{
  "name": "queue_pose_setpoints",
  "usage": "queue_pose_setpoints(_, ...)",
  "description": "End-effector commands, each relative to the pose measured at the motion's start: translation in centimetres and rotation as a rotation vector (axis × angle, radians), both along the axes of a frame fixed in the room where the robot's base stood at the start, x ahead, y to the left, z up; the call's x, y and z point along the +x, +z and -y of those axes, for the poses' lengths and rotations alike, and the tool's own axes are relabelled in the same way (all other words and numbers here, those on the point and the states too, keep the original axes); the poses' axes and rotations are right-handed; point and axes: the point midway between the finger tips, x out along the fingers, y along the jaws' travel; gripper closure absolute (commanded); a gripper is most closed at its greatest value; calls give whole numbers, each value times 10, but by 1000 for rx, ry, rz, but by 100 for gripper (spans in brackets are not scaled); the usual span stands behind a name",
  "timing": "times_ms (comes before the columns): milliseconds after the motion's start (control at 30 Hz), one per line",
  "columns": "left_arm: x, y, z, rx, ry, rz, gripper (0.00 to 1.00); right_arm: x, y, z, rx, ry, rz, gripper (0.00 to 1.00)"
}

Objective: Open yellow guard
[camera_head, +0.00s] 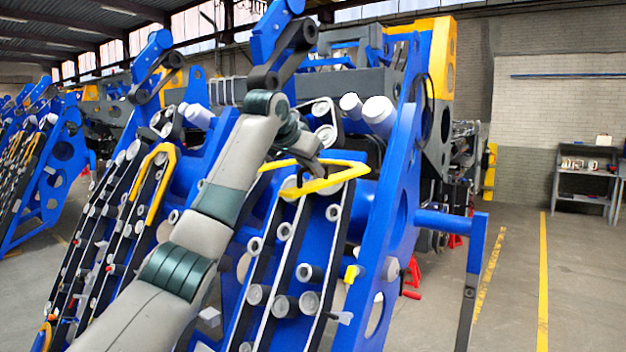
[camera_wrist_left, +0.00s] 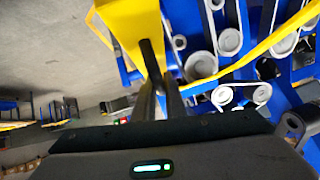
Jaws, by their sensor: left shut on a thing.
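The yellow guard (camera_head: 336,181) is a bent bar across the upper end of the right-hand row of rollers on the blue machine in the head view. My left arm reaches up across the picture and its gripper (camera_head: 310,172) is at the guard's upper part. In the left wrist view the dark fingers (camera_wrist_left: 160,80) are close together against the yellow guard (camera_wrist_left: 130,28), shut on it. The exact contact is partly hidden by the fingers and wrist. My right gripper is not in view.
A second yellow guard (camera_head: 157,170) sits on the row of rollers to the left. A blue side plate (camera_head: 397,190) stands just right of the gripped guard, with a blue post (camera_head: 477,242) farther right. The floor beyond the right side is open.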

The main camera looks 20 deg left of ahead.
Motion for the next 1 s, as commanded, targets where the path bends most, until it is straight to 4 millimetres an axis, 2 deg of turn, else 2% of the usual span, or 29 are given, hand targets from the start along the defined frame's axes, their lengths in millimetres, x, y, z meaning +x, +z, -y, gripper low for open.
queue_pose_setpoints(133,0,8,0,3,0,-2,100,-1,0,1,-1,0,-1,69)
queue_pose_setpoints(500,0,9,0,4,-1,-1,100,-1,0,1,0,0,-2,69)
queue_pose_setpoints(533,1,9,0,4,-1,-1,84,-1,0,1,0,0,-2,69)
queue_pose_setpoints(600,1,9,0,3,-1,-2,70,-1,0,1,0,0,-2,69)
queue_pose_setpoints(1000,-1,7,0,4,0,-7,70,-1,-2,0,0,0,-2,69)
